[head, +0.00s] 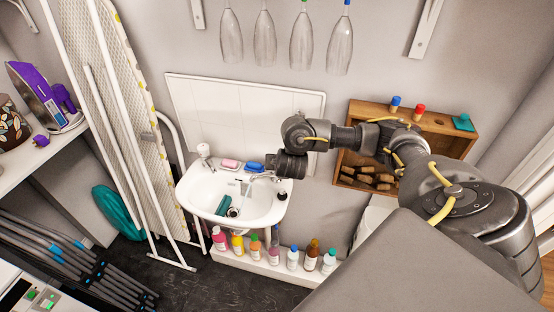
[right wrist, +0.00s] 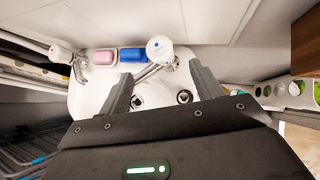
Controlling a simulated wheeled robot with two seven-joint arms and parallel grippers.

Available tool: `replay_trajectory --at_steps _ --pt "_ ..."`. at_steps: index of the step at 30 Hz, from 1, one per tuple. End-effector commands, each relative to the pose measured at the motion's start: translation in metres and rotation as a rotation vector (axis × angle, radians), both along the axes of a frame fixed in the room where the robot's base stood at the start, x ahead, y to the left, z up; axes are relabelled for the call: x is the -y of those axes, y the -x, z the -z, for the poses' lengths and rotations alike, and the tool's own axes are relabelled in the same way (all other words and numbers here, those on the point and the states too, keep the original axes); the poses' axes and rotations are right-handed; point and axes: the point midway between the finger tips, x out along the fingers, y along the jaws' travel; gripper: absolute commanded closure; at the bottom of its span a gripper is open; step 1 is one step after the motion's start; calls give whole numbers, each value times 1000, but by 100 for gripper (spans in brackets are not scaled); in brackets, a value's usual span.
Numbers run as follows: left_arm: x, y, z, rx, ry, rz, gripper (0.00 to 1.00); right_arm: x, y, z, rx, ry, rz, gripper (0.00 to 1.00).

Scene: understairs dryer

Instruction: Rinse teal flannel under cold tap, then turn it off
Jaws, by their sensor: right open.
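The white basin (head: 193,192) is on the wall. A dark teal piece (head: 224,204) lies in it, near the plughole; it may be the flannel, but it is too small to be sure. Another small teal item (head: 463,122) sits on the wooden box. In the right wrist view the right-hand tap has a white top with a blue mark (right wrist: 160,47) and a metal spout (right wrist: 150,73). My right gripper (head: 279,165) is over this tap; its open fingers (right wrist: 160,78) are either side of the spout, empty. Contact cannot be told. My left gripper is out of view.
The left-hand tap (head: 204,152), pink soap (head: 230,164) and blue soap (head: 253,167) are along the basin's back. Several bottles (head: 256,245) stand on a ledge below. A wooden box (head: 440,145) is at right, an ironing board (head: 110,90) at left.

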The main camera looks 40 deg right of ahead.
Motion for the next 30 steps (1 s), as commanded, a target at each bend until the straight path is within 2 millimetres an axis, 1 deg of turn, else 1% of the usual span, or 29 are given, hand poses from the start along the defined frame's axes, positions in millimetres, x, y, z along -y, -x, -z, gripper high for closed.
replay_trajectory --at_steps 5,8,12,18,24,30 --pt "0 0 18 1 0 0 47 4 -6 14 -2 -2 3 35" --pt "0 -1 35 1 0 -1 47 8 -13 25 0 -4 4 35" --pt "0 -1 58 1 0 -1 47 17 -27 43 -3 -3 7 35" --pt "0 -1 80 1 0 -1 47 30 -49 64 -1 -4 6 35" --pt "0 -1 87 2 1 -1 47 36 -63 75 -2 -4 3 35" --pt "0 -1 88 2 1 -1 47 38 -66 77 -1 -4 2 35"
